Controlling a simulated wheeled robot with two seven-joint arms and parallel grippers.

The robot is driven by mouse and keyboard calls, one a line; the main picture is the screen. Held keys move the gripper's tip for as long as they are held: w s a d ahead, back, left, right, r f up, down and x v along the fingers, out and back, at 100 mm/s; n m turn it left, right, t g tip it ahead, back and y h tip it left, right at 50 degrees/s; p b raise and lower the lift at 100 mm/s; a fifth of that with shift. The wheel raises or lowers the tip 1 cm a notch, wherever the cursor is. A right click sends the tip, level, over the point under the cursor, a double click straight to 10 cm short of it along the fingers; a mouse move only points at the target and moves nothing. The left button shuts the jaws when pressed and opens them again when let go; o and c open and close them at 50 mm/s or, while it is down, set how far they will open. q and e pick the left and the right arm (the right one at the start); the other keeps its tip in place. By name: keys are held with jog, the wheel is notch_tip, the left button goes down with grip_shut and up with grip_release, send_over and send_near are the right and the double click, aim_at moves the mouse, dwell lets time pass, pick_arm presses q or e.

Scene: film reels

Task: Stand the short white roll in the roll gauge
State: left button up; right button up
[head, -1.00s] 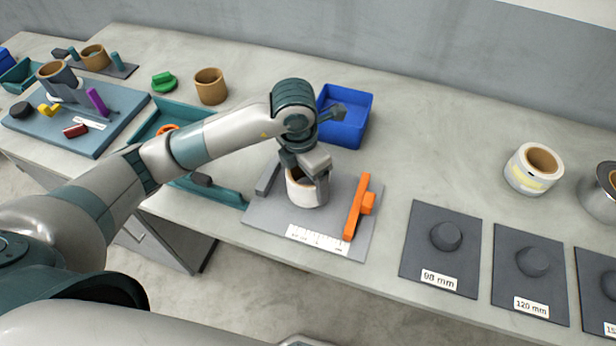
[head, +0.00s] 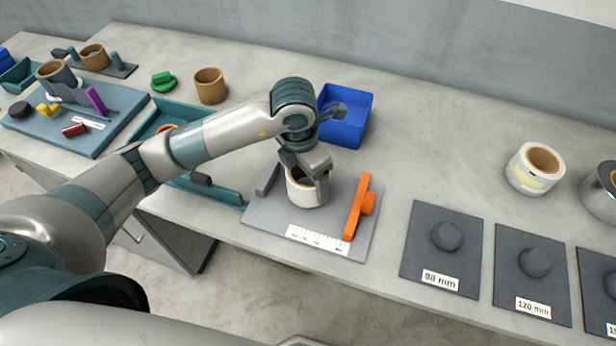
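The short white roll (head: 301,194) stands upright on the grey plate of the roll gauge (head: 268,221). The gauge has a grey block (head: 267,178) on the left, an orange slide (head: 356,207) on the right and a white scale (head: 318,240) along the front. The roll is between the block and the slide, with a gap to the slide. My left gripper (head: 316,182) is down at the roll, with a finger at its right wall. The other finger is mostly hidden, so I cannot tell how tightly it closes. My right gripper is out of view.
A blue bin (head: 343,128) stands behind the gauge. A teal tray (head: 226,193) lies to the left under my arm. Dark pads marked 98 mm (head: 424,259) and 120 mm (head: 513,286) lie to the right. Another white roll (head: 527,178) stands at the back right.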

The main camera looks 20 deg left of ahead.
pick_arm(q)
jog(key=shift+f+b, duration=0.5)
jog(key=o, duration=0.9)
jog(key=shift+o, duration=0.2)
jog(key=shift+r, duration=0.15)
notch_tip(320, 180, up, 11)
jog(key=s+p, duration=0.1)
jog(key=p, duration=0.5)
jog(key=shift+a, duration=0.4)
jog(key=shift+s+f, duration=0.15)
jog(key=shift+f, duration=0.1)
dwell(0.3)
